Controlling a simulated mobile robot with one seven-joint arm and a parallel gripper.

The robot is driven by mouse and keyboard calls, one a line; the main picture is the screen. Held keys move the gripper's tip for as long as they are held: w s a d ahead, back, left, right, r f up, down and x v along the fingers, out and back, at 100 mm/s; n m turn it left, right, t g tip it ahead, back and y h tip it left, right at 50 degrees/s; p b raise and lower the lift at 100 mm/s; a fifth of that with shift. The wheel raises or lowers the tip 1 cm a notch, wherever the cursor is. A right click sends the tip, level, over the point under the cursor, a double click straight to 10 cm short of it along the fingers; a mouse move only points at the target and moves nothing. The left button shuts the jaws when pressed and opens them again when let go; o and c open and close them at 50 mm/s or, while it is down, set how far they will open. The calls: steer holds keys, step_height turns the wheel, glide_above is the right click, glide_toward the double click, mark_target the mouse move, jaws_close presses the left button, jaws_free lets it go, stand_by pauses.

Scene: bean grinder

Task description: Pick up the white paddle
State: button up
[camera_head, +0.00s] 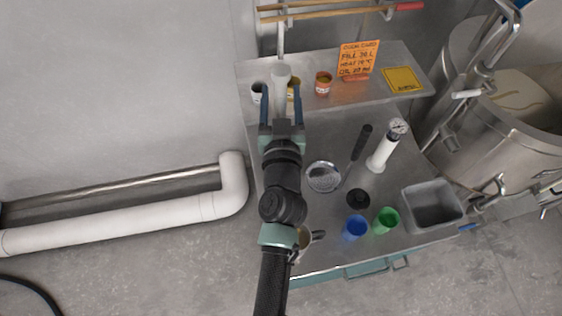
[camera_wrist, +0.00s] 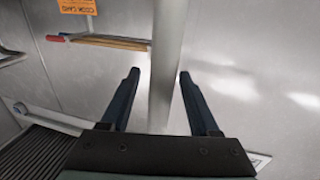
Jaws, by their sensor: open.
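A pale, whitish long piece that looks like the white paddle (camera_head: 281,76) stands at the left end of the metal table's back shelf, with a thinner shaft running up from it. In the wrist view its pale shaft (camera_wrist: 166,55) runs top to bottom between my fingers. My gripper (camera_head: 281,95) is open, with one dark blue finger on each side of the paddle. In the wrist view my gripper (camera_wrist: 160,73) shows gaps between both fingers and the shaft. The paddle's lower end is hidden behind my gripper.
Wooden-shafted tools (camera_head: 320,13) hang at the back wall. Small cups, including a red one (camera_head: 323,83), stand close by on the shelf (camera_head: 310,98), with an orange card (camera_head: 357,59). A strainer (camera_head: 323,176), blue cup (camera_head: 355,228) and green cup (camera_head: 386,220) stand below.

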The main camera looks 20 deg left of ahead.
steer(key=shift+w+a, duration=0.1)
steer(key=shift+w, duration=0.1)
jaws_close()
steer(key=shift+r, duration=0.1)
steer(key=shift+r, duration=0.1)
